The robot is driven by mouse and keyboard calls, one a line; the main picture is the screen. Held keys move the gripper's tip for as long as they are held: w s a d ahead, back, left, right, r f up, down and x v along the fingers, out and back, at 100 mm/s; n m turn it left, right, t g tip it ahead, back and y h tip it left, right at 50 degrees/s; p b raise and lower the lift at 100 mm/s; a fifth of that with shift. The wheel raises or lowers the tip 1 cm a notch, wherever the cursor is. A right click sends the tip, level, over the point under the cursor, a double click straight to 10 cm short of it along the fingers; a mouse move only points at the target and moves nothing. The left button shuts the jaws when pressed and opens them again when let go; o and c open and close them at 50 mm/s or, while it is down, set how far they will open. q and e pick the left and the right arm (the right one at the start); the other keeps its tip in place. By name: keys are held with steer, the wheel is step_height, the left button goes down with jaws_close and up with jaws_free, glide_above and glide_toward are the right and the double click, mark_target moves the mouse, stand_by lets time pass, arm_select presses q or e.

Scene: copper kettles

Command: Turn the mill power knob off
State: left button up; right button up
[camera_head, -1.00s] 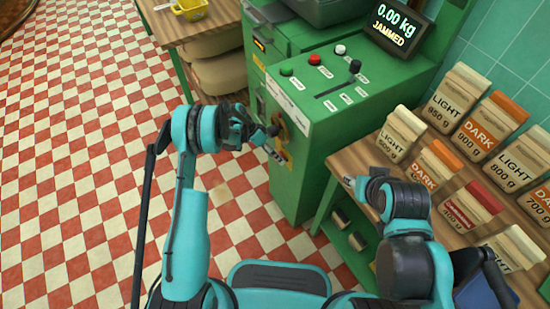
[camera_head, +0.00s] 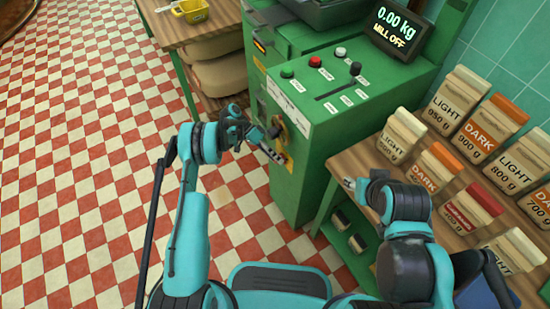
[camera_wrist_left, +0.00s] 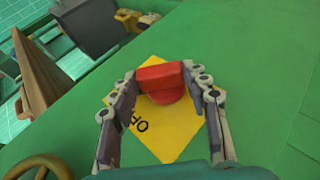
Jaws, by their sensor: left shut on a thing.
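The green mill (camera_head: 345,140) stands ahead of me, and its display (camera_head: 395,28) reads "0.00 kg" and "MILL OFF". In the left wrist view the red power knob (camera_wrist_left: 162,80) sits on a yellow diamond plate (camera_wrist_left: 168,132) with "OFF" lettering partly showing. My left gripper (camera_head: 258,133) is at the mill's front face; in the left wrist view its fingers (camera_wrist_left: 162,92) are shut on the knob from both sides. The knob is hidden in the head view. My right gripper (camera_head: 350,184) is by the wooden shelf, apart from the mill; its jaws are too small to read.
Several labelled bags (camera_head: 440,165) stand on the wooden shelf at right. The mill's top panel has green, red (camera_head: 315,62) and white buttons and a black lever (camera_head: 355,69). A yellow scoop (camera_head: 190,11) lies on the table at back left. The checkered floor at left is clear.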

stand_by(0.4)
arm_select(q)
steer(key=o, duration=1.2)
steer(key=shift+c, duration=0.2)
